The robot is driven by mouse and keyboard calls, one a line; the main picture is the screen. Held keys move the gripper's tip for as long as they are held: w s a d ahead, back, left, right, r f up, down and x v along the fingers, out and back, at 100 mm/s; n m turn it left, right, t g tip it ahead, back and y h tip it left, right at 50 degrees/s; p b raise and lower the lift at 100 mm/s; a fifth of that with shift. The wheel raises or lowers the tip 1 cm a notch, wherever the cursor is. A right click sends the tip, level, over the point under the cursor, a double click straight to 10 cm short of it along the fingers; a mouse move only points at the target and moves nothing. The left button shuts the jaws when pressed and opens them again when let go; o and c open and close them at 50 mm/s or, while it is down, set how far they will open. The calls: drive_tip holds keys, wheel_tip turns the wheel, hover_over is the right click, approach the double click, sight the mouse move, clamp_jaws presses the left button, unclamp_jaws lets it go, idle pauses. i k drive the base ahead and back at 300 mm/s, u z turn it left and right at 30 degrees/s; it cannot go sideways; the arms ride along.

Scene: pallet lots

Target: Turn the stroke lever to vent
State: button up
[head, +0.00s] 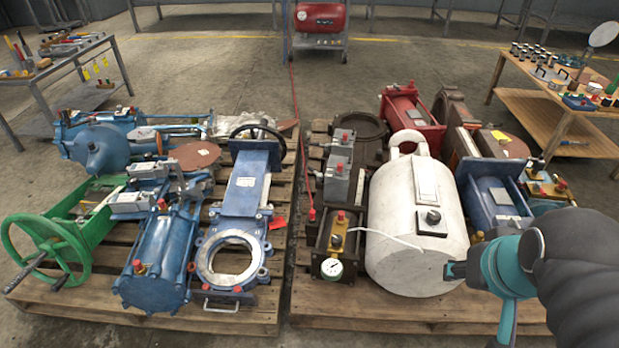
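No part is clearly readable as the stroke lever, and no vent marking can be read. A white cylinder (385,233) lies on the right pallet, with a dark square plate and small knob (433,217) on its top. To its left, a dark block carries a brass fitting with a red cap (338,238) and a round white gauge (331,268). My gripper (453,270) is at the lower right, close to the cylinder's near right end. Whether they touch is unclear. Its fingers are small and dark here, and their opening cannot be made out.
The right pallet (400,312) also holds grey valve boxes (337,172), red housings and a blue actuator (492,200). The left pallet (235,318) carries blue gate valves and a green handwheel (45,250). A narrow gap separates the pallets. Tool tables stand at both sides.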

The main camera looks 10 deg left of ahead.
sight(319, 175)
drive_tip(key=k, duration=0.45)
drive_tip(key=u, duration=0.65)
drive_tip(key=i, duration=1)
